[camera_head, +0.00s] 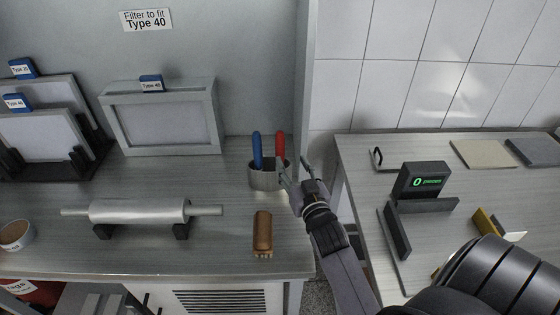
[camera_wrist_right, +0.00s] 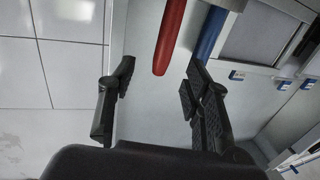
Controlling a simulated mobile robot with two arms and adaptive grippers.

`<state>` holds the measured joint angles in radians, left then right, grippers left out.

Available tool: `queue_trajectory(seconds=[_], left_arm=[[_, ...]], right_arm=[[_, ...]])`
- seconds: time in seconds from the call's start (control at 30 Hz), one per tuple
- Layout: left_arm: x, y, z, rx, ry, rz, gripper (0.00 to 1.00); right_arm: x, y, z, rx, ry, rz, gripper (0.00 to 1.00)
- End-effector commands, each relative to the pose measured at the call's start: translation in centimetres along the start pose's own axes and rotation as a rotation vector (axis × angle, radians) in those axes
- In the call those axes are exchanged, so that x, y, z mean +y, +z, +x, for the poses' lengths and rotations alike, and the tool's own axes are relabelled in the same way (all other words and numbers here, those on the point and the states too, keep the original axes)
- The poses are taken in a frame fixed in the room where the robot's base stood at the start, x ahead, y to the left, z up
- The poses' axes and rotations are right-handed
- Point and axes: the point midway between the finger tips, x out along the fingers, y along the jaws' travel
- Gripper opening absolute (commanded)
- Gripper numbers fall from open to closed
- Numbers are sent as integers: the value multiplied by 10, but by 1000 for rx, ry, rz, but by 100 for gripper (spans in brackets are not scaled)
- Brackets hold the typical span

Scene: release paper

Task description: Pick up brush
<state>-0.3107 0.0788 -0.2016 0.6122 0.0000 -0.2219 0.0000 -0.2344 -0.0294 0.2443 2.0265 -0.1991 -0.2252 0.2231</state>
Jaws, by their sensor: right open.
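A brown wooden brush (camera_head: 263,232) with pale bristles at its near end lies on the left counter, close to its front right part. My right gripper (camera_head: 296,170) is open, up and to the right of the brush, beside a metal cup (camera_head: 265,178). In the right wrist view the two fingers of this gripper (camera_wrist_right: 158,98) are spread with nothing between them. The brush does not show in that view. My left gripper is not in view.
The cup holds a blue handle (camera_head: 257,150) and a red handle (camera_head: 280,147), close to my right gripper. A metal roller (camera_head: 140,211) rests on black supports left of the brush. A framed filter (camera_head: 160,120) stands behind. A gap separates the right table (camera_head: 365,185).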

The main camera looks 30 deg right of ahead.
Motion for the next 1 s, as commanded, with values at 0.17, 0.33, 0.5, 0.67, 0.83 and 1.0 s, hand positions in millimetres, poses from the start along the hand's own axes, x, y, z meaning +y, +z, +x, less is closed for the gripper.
queue_trajectory(seconds=[0.17,0.33,0.5,0.67,0.83,1.0], left_arm=[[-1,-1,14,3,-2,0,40],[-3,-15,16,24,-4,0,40],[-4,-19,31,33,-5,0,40],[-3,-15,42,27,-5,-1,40],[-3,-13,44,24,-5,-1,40],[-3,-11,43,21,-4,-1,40]], right_arm=[[-1,2,31,2,-1,-1,45],[-1,2,42,-1,-1,-1,45],[-5,5,62,2,-1,0,45],[-7,5,84,1,-1,-1,45],[-7,3,93,-2,-1,0,45],[-7,2,93,-2,-1,0,45]])
